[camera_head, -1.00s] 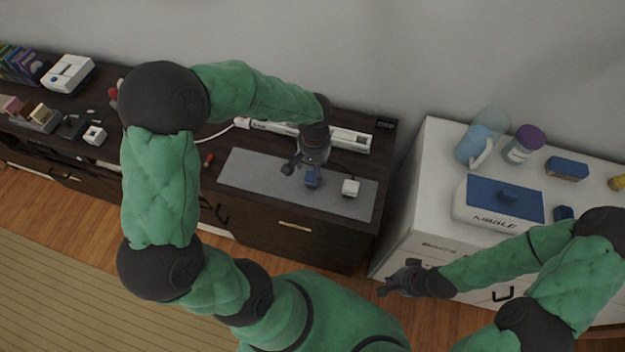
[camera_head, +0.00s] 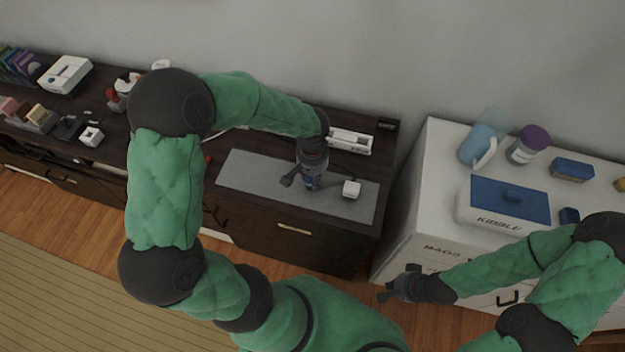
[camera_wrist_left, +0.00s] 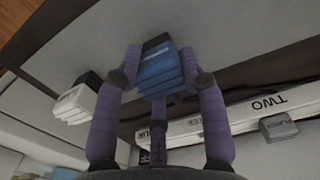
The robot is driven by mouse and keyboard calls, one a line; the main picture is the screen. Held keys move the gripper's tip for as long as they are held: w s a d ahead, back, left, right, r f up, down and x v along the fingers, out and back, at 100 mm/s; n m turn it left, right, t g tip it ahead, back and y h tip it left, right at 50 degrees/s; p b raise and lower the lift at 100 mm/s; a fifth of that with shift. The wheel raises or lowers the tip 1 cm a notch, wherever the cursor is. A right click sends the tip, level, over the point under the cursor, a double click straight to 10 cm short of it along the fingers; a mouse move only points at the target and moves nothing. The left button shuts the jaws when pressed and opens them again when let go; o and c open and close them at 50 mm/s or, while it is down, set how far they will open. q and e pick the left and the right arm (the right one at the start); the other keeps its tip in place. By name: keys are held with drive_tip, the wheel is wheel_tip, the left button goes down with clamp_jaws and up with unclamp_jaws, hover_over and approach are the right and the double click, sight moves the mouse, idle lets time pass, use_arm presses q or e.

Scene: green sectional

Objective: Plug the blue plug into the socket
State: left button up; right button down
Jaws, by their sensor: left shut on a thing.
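The blue plug (camera_wrist_left: 160,68) is between the fingers of my left gripper (camera_wrist_left: 163,72) in the left wrist view. The fingers are shut on its sides. In the head view my left gripper (camera_head: 302,182) is low over the grey mat (camera_head: 245,171), and it mostly hides the blue plug (camera_head: 312,183). The white power strip (camera_head: 350,141) lies behind the mat, partly hidden by my left arm. It also shows in the left wrist view (camera_wrist_left: 225,121), marked "TWO"; its socket openings are not clear. My right gripper (camera_head: 396,287) looks open and empty, in front of the white cabinet.
A white plug (camera_head: 352,188) stands on the mat right of my left gripper; it also shows in the left wrist view (camera_wrist_left: 78,102). A grey block (camera_wrist_left: 278,127) is at the strip. The white cabinet (camera_head: 415,190) holds a blue-lidded box (camera_head: 505,203) and bottles.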

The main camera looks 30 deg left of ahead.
sight(311, 177)
use_arm(q)
drive_tip(key=shift+r, duration=0.4)
drive_tip(key=r+p, duration=0.1)
drive_tip(key=r, duration=0.2)
drive_tip(key=shift+s+a+r+p, duration=0.1)
drive_tip(key=shift+s+p, duration=0.1)
drive_tip(key=shift+p, duration=0.15)
drive_tip(key=s+a+r+p, duration=0.5)
drive_tip(key=s+r, duration=0.4)
drive_tip(key=s, duration=0.3)
drive_tip(key=w+a+r+p, duration=0.2)
drive_tip(key=w+p, duration=0.2)
drive_tip(key=w, duration=1.2)
drive_tip(key=w+d+f+p, duration=0.1)
drive_tip(key=w+f, duration=0.1)
drive_tip(key=w, duration=0.5)
drive_tip(key=w+d+f+p, duration=0.1)
drive_tip(key=w+f, duration=0.1)
drive_tip(key=w, duration=0.5)
drive_tip(key=shift+w+d+f+p, duration=0.25)
drive_tip(key=shift+w+f+p, duration=0.05)
drive_tip(key=shift+w+p, duration=0.1)
drive_tip(key=shift+f, duration=0.1)
